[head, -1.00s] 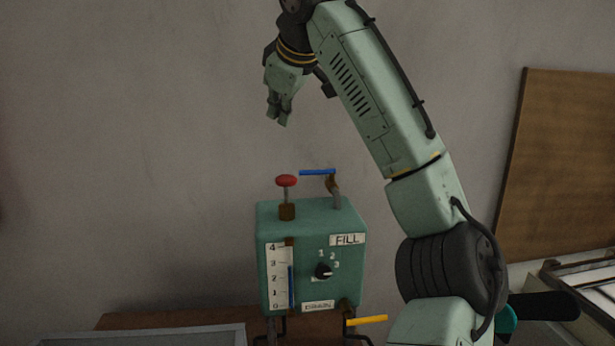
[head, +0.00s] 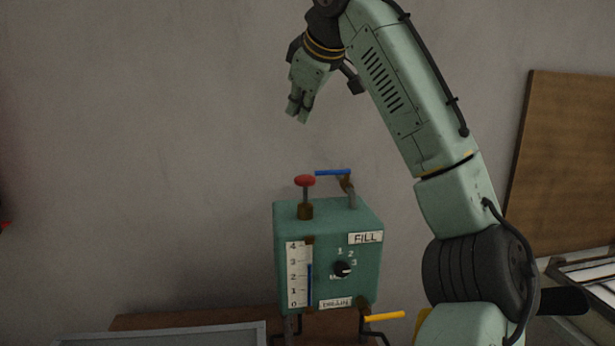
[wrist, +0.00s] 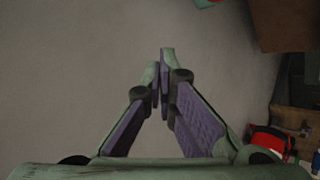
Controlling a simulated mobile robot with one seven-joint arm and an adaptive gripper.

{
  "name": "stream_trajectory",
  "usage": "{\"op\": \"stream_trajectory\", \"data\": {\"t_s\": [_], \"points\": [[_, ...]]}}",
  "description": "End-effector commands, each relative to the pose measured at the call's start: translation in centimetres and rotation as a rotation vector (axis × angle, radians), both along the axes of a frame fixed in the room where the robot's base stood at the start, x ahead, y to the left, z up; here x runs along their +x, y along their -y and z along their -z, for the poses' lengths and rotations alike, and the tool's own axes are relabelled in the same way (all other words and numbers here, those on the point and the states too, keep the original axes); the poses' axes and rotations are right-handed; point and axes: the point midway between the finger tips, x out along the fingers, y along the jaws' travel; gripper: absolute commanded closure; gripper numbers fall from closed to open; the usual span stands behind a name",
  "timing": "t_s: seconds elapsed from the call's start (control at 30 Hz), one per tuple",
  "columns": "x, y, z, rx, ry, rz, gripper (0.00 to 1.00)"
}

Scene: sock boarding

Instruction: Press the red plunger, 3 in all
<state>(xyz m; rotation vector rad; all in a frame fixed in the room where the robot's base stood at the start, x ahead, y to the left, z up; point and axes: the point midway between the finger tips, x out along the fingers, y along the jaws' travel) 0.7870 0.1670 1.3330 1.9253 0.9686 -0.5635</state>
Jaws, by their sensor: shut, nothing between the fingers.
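The red plunger (head: 305,181) stands up on a stem from the top of a teal box (head: 330,225) in the head view. My gripper (head: 298,115) is above the plunger and slightly left of it in that picture, apart from it, fingers pointing down. Its fingers are shut and empty; they also show in the wrist view (wrist: 163,78). The box front has a 0–4 scale (head: 298,275) with a blue column (head: 310,283) reaching just under 3. A black dial (head: 343,269) sits beside it. I cannot identify the plunger in the wrist view.
A blue lever (head: 332,172) stands close right of the plunger. A yellow lever (head: 384,316) sticks out at the box's lower right. A grey tray edge (head: 160,335) lies at front left. A brown board (head: 560,160) leans at the right. The air above the plunger is clear.

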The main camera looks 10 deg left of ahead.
Motion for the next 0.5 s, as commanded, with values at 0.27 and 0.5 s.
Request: {"op": "stream_trajectory", "data": {"t_s": [0.27,0.5], "points": [[0.1,0.1,1.3,-0.002,-0.001,0.002,1.0],[0.1,0.1,4.7,-0.002,-0.001,0.002,1.0]]}}
